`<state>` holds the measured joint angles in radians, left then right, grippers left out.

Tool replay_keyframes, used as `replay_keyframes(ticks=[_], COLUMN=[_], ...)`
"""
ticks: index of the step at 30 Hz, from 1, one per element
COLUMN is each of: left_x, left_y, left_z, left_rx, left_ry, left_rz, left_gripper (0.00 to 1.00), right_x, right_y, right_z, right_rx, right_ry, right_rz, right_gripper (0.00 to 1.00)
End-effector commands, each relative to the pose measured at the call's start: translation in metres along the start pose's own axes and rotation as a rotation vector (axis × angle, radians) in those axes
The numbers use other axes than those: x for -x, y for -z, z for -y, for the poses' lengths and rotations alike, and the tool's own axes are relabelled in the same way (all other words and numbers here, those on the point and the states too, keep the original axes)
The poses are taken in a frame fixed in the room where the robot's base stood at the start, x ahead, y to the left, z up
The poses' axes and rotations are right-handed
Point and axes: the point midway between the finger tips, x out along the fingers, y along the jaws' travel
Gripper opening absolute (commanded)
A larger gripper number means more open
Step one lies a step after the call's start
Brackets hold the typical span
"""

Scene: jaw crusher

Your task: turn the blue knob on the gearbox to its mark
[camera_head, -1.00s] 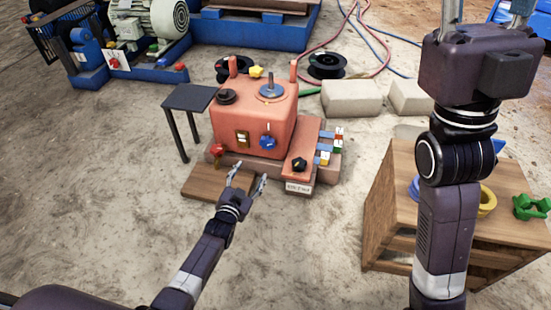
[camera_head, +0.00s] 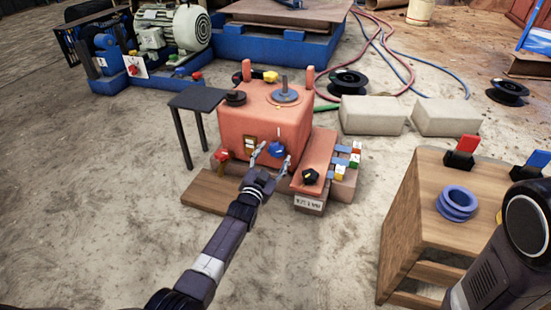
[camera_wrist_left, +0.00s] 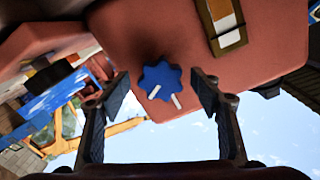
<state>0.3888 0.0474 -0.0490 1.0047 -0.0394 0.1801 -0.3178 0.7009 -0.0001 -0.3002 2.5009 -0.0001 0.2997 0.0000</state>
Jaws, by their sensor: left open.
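The red gearbox (camera_head: 262,122) stands on the ground in the middle of the head view. Its blue knob (camera_head: 277,148) is on the front face. In the left wrist view the knob (camera_wrist_left: 160,76) is a lobed disc with a white line on it. A second white line (camera_wrist_left: 176,101) shows at its lower edge, at an angle to the first. My left gripper (camera_head: 272,159) is open in front of the knob. In the left wrist view its fingers (camera_wrist_left: 160,93) are on either side of the knob, with gaps, apparently not touching. My right gripper is out of view.
A yellow-brown switch (camera_wrist_left: 226,22) is beside the knob. A red pedestal with a black knob (camera_head: 311,176) stands right of the gearbox. A dark small table (camera_head: 197,99) is at left. A wooden crate (camera_head: 420,215) is at right, near my right arm.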

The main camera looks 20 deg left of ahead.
Motion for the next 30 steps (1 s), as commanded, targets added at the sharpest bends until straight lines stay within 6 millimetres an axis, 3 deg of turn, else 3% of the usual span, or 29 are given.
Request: replay_keyframes(ticks=[6, 16, 27, 30], left_x=[-0.016, -0.018, -0.018, -0.018], left_y=[-0.001, 0.000, 0.000, 0.000], left_z=[0.000, 0.001, 0.001, 0.000], left_rx=[0.000, 0.000, 0.000, 0.002], left_ry=[0.000, 0.000, 0.000, 0.000], left_rz=[0.000, 0.000, 0.000, 0.000], left_gripper=[0.59, 0.58, 0.17, 0.16], right_x=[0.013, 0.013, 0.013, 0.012], right_y=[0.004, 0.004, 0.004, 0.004], right_z=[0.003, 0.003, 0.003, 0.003], right_rx=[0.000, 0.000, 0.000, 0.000], right_ry=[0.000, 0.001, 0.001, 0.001], right_rz=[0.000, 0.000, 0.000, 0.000], right_gripper=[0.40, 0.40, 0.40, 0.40])
